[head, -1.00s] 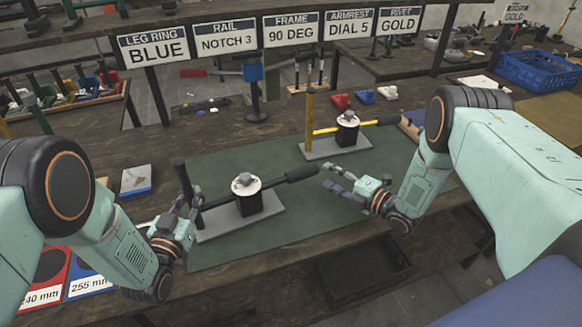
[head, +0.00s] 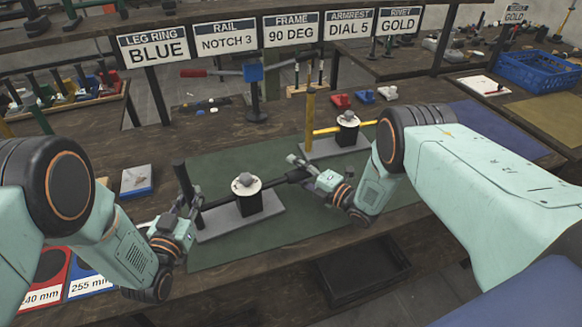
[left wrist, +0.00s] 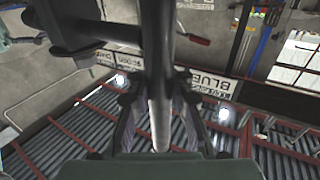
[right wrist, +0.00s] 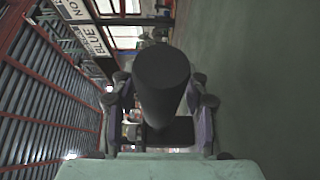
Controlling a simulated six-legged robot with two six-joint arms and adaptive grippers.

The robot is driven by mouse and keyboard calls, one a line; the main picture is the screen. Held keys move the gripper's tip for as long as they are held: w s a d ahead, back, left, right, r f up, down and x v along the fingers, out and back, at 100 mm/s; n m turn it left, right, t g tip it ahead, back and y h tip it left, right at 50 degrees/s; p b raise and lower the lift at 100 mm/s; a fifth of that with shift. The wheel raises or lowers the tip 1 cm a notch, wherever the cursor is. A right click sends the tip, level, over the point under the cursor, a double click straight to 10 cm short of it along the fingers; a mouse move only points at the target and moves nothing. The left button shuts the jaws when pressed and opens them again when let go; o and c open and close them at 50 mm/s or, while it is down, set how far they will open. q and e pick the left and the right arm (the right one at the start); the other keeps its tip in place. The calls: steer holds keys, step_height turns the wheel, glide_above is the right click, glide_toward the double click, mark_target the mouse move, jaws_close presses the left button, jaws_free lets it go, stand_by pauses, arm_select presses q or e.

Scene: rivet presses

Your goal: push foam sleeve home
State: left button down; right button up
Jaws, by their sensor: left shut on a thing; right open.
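The near rivet press (head: 247,204) stands on a grey base on the green mat. Its lever runs to the right and carries a black foam sleeve (head: 294,177), whose outer part my right gripper hides in the head view. My right gripper (head: 303,171) is open, with its fingers on either side of the sleeve. In the right wrist view the sleeve (right wrist: 161,82) points end-on between the open fingers; contact cannot be told. My left gripper (head: 184,206) is shut on the press's dark upright post (head: 182,180), which also fills the middle of the left wrist view (left wrist: 158,60).
A second press (head: 347,132) with a yellow post and lever stands behind to the right. A blue stand (head: 255,90), a grey-topped blue block (head: 136,181) and small red, blue and white parts are behind. Green mat (head: 290,232) is clear in front.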

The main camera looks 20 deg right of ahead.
steer(key=shift+x, duration=0.9)
jaws_close()
steer(key=shift+a, duration=0.1)
